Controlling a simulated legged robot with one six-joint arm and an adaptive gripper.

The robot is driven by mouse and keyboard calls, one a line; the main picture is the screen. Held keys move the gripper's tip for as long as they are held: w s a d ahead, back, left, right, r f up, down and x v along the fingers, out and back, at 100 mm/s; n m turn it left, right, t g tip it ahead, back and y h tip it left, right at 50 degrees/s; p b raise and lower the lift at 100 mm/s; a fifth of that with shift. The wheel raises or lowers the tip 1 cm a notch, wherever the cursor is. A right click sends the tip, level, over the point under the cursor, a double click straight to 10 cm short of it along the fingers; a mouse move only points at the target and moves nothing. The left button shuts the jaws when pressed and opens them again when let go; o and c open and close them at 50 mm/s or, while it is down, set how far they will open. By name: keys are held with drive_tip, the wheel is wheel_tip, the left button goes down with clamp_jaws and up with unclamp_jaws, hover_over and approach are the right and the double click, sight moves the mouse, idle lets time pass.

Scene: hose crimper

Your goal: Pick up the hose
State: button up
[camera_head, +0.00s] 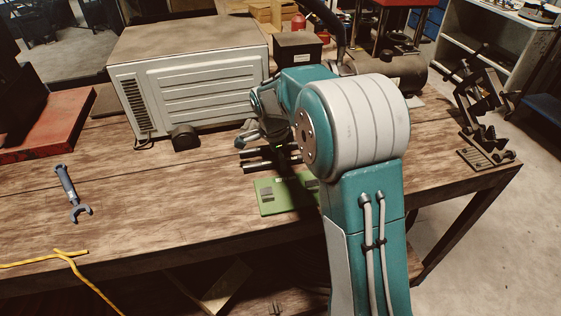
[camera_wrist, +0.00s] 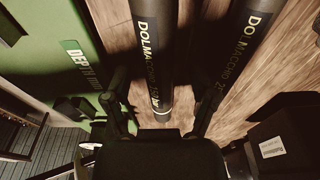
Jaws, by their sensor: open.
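Two black hoses with yellow lettering lie side by side on the wooden table. In the wrist view one hose (camera_wrist: 152,50) runs between the fingers of my gripper (camera_wrist: 166,98), with its end near the gripper base. The second hose (camera_wrist: 240,60) lies to the right, beyond the right finger. My gripper is open, with a finger on either side of the first hose; I cannot tell whether they touch it. In the head view the dark hose ends (camera_head: 256,165) show just below my gripper (camera_head: 252,138), and my arm hides the rest.
A green board (camera_head: 268,204) lies in front of the hoses; it also shows in the wrist view (camera_wrist: 62,50). A large grey metal box (camera_head: 190,85) stands behind. A wrench (camera_head: 70,190) and yellow cord (camera_head: 65,254) lie left. The table between is clear.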

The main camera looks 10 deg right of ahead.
drive_tip(key=shift+a, duration=0.15)
drive_tip(key=c, duration=0.8)
drive_tip(key=shift+a, duration=0.1)
clamp_jaws()
drive_tip(key=shift+a, duration=0.15)
